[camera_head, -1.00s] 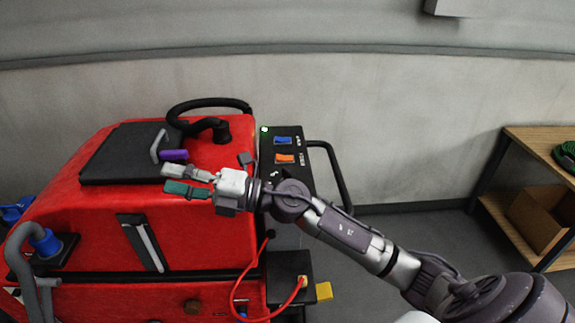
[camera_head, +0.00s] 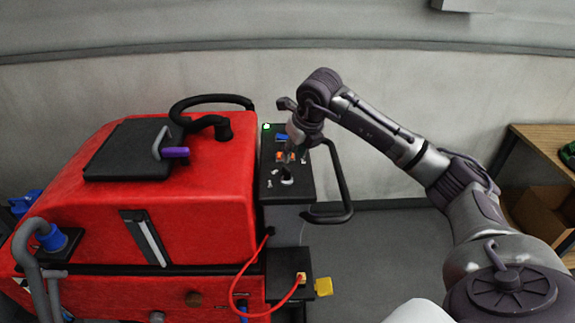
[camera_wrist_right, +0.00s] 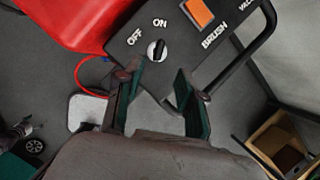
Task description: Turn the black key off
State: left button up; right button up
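The black key (camera_head: 287,178) is on the black control panel (camera_head: 303,187) at the right end of the red machine. In the right wrist view the key (camera_wrist_right: 157,50) shows as a round black and white knob beside the labels OFF and ON. My right gripper (camera_head: 289,152) is above the panel, pointing down. In the wrist view its two green-padded fingers (camera_wrist_right: 158,88) are apart with nothing between them, and the key lies just beyond their tips, apart from them. My left gripper is not in view.
An orange switch (camera_wrist_right: 198,12) labelled BRUSH sits beside the key. A green light (camera_head: 266,127) is lit on the panel. A black handle bar (camera_head: 342,185) loops off the panel's right side. A red cable (camera_head: 243,278) hangs below. A wooden shelf (camera_head: 540,136) stands at right.

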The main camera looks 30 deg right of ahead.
aim_at(287, 170)
jog(key=p+x, duration=0.2)
jog(key=x, duration=0.5)
jog(key=shift+w+a+f+p, duration=0.1)
jog(key=shift+w+f+p, duration=0.05)
jog(key=shift+f+p, duration=0.15)
jog(key=shift+w+f, duration=0.2)
jog(key=shift+f, duration=0.35)
grip_shut()
